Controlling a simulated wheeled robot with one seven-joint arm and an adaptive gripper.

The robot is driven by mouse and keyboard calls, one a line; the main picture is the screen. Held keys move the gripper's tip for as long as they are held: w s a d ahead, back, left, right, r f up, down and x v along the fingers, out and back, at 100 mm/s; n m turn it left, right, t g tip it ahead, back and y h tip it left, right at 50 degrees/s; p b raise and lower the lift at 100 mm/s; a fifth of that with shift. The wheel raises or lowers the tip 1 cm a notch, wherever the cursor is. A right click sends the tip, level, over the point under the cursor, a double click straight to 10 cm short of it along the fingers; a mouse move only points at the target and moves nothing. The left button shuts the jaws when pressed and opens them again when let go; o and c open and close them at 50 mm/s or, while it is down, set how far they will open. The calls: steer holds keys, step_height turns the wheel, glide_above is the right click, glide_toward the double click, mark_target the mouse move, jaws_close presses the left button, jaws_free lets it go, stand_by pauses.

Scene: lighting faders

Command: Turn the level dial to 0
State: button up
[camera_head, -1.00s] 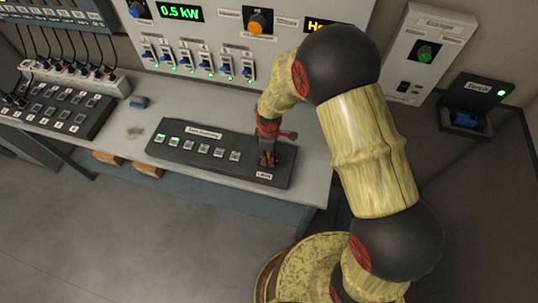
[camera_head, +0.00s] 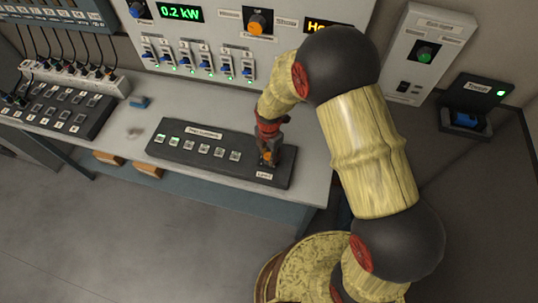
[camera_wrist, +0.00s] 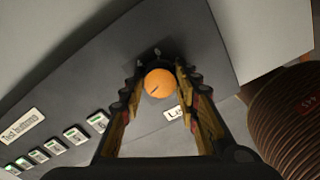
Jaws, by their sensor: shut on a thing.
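The level dial is an orange round knob (camera_wrist: 159,83) with a dark pointer line, at the right end of the dark control panel (camera_head: 190,166). In the wrist view its pointer line runs toward the lower left. My gripper (camera_wrist: 160,90) is shut on the dial, one finger on each side of it. In the head view my gripper (camera_head: 268,158) points down over the panel's right end, and a bit of orange shows between the fingers. The label beside the dial (camera_wrist: 172,113) is partly hidden by a finger.
A row of several small buttons (camera_head: 205,147) runs along the panel to the left of my gripper. The wall display (camera_head: 182,14) reads 0.2 kW. Blue switches (camera_head: 205,59) are on the wall panel behind. The table's front right corner (camera_head: 312,195) is clear.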

steer(key=n, duration=0.5)
steer(key=shift+n, duration=0.3)
stand_by(0.4)
steer(key=o, duration=1.2)
steer(key=shift+c, duration=0.2)
step_height(320, 180, up, 12)
